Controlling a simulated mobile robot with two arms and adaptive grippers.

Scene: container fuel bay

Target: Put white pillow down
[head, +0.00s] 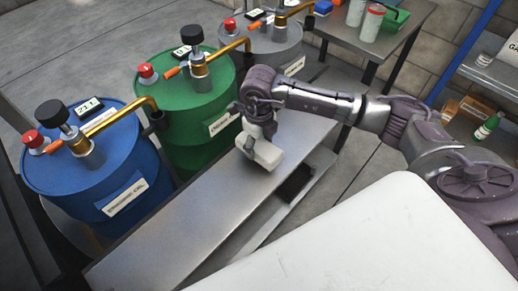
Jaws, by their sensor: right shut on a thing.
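A small white object (265,153), which I take to be the white pillow, is tilted below my right gripper (258,122). My right gripper is shut on its upper part, with the arm reaching in from the right. The object is over the far part of a long grey metal bench top (205,205). I cannot tell whether its lower end touches the bench. The fingers partly hide its top. My left gripper is not in view.
Blue (85,165), green (190,105) and grey (268,48) drums with brass spouts stand along the bench's left side. A dark tray-like thing (296,182) is at its right edge. The near bench top is clear.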

